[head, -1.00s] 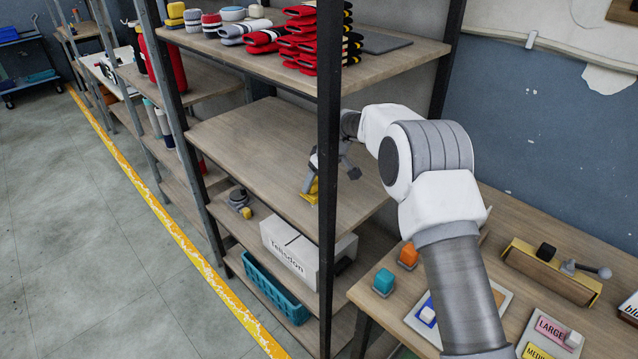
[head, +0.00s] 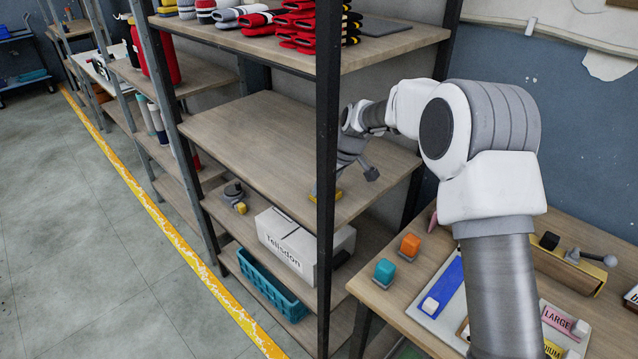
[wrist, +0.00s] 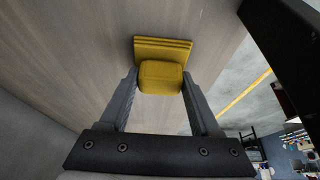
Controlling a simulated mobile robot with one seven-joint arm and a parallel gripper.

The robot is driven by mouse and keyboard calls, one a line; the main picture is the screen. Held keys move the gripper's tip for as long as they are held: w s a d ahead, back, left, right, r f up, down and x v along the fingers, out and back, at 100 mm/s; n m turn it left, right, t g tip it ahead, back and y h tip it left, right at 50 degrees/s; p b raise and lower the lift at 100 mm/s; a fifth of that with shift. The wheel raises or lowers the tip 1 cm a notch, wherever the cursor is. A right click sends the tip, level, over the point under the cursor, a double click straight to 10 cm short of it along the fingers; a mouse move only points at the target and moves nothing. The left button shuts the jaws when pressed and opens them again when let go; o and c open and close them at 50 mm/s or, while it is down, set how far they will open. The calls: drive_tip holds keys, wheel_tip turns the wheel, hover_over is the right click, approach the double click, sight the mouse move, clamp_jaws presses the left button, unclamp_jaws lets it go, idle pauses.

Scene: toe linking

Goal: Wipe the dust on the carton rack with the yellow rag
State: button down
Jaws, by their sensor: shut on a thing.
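My gripper (wrist: 160,85) is shut on the yellow rag (wrist: 161,74), which fills the space between its two fingers in the wrist view. The rag's flat folded part rests on or just above a wooden shelf. In the head view a small piece of the yellow rag (head: 338,196) shows at the front post, over the middle shelf of the carton rack (head: 255,135). The post hides most of my gripper there. I make out no clear dust on the visible shelf board.
A dark upright post (head: 327,150) stands right in front of my gripper. The shelf above holds folded red gloves (head: 303,22). Below are a white carton (head: 290,240), a blue crate (head: 270,287) and a grey-yellow tool (head: 236,198). A table (head: 400,300) with coloured blocks stands at right.

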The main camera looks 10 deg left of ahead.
drive_tip(key=shift+s+d+f, duration=0.2)
drive_tip(key=shift+d+f, duration=0.3)
drive_tip(key=shift+f, duration=0.05)
drive_tip(key=shift+r+p, duration=0.4)
drive_tip(key=shift+r, duration=0.15)
drive_tip(key=shift+w+a+r+p, duration=0.15)
drive_tip(key=shift+r+p, duration=0.5)
drive_tip(key=shift+r, duration=0.75)
drive_tip(key=shift+a+r+p, duration=0.1)
drive_tip(key=shift+r+p, duration=0.55)
drive_tip(key=shift+r, duration=0.7)
